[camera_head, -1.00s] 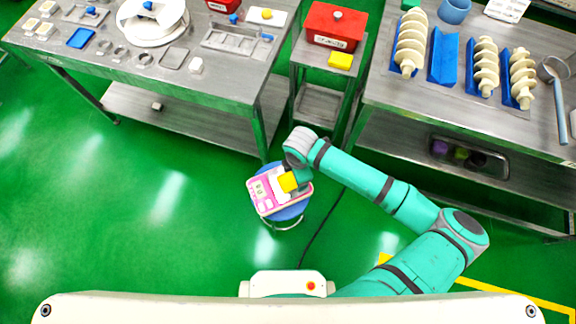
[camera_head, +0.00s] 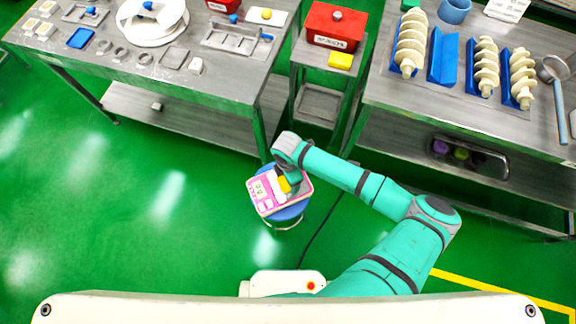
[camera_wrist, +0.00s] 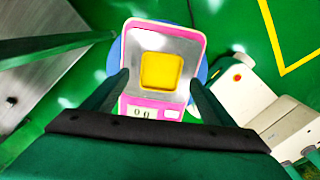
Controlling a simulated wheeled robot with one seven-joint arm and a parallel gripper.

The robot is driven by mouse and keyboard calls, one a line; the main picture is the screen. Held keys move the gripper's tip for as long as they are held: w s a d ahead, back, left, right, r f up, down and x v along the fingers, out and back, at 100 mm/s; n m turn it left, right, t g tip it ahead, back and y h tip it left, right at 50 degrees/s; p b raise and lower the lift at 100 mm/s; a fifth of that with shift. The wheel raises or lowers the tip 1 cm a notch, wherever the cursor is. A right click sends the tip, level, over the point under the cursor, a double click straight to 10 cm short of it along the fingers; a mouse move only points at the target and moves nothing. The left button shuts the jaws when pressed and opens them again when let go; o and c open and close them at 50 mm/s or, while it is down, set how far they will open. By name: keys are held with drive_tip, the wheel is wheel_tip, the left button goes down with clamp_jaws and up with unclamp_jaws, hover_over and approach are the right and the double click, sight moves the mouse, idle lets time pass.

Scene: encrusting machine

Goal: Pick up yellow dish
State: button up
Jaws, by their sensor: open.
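The yellow dish (camera_wrist: 161,71) is a small square dish on the metal plate of a pink and white scale (camera_wrist: 134,28). In the head view the dish (camera_head: 284,184) is partly hidden by my gripper, and the scale (camera_head: 262,200) rests on a round blue stool (camera_head: 290,213). My gripper (camera_wrist: 158,82) is open and empty, with its two dark fingers on either side of the dish in the wrist view. In the head view my gripper (camera_head: 291,176) is just above the dish; whether the fingers touch it I cannot tell.
A small table (camera_head: 304,60) behind the stool holds a red box (camera_head: 335,27) and another yellow block-like item (camera_head: 340,60). Metal workbenches stand at the left (camera_head: 125,80) and right (camera_head: 500,125). Green floor is clear left of the stool. A dark cable runs right of it.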

drive_tip(key=shift+d+f, duration=0.1)
drive_tip(key=shift+f, duration=1.35)
drive_tip(key=shift+c, duration=0.3)
